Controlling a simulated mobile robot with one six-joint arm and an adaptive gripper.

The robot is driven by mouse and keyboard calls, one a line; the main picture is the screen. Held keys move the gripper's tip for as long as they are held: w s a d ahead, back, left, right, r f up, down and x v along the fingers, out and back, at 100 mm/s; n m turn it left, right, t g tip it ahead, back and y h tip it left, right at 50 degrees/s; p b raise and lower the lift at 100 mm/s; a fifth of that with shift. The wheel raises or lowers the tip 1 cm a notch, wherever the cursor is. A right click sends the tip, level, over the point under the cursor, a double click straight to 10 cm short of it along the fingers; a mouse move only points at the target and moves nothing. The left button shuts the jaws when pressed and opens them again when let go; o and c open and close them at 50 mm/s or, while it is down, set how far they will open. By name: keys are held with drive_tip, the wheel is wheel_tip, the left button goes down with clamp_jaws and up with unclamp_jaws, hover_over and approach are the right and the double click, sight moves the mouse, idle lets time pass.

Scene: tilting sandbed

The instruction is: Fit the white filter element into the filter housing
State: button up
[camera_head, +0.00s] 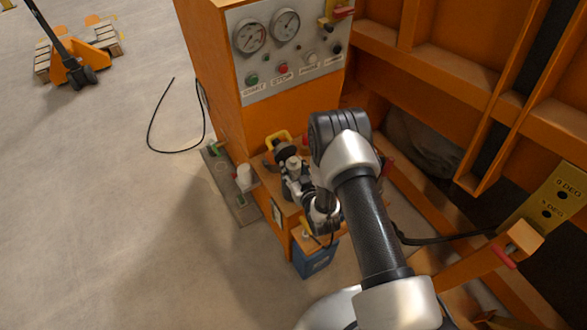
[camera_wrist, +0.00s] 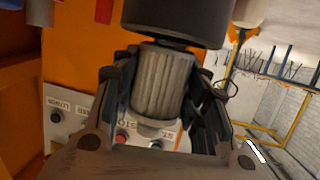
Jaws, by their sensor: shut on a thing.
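The white filter element (camera_wrist: 165,80) is a pale, ribbed cylinder between the dark fingers of my gripper (camera_wrist: 163,95) in the wrist view. My gripper is shut on it. A dark round body, apparently the filter housing (camera_wrist: 178,16), covers the filter's upper end in the picture. I cannot tell whether the filter is inside it or only behind it. In the head view my gripper (camera_head: 290,172) is at the orange ledge below the control panel, beside a dark part. The filter is too small and too covered there to make out clearly.
The control panel (camera_head: 293,50) with gauges and buttons stands above the ledge. A white cup-like item (camera_head: 244,175) stands on a grey tray (camera_head: 217,170) left of my gripper. A blue box (camera_head: 315,258) is below. Orange framework (camera_head: 430,95) closes the right side; open floor lies left.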

drive_tip(key=shift+f+b, duration=0.55)
drive_tip(key=shift+f, duration=0.05)
drive_tip(key=o, duration=1.2)
drive_tip(key=shift+s, duration=0.15)
drive_tip(key=v, duration=1.1)
drive_tip(key=shift+s+d+r, duration=0.1)
drive_tip(key=shift+s+r, duration=0.1)
drive_tip(key=shift+s, duration=0.1)
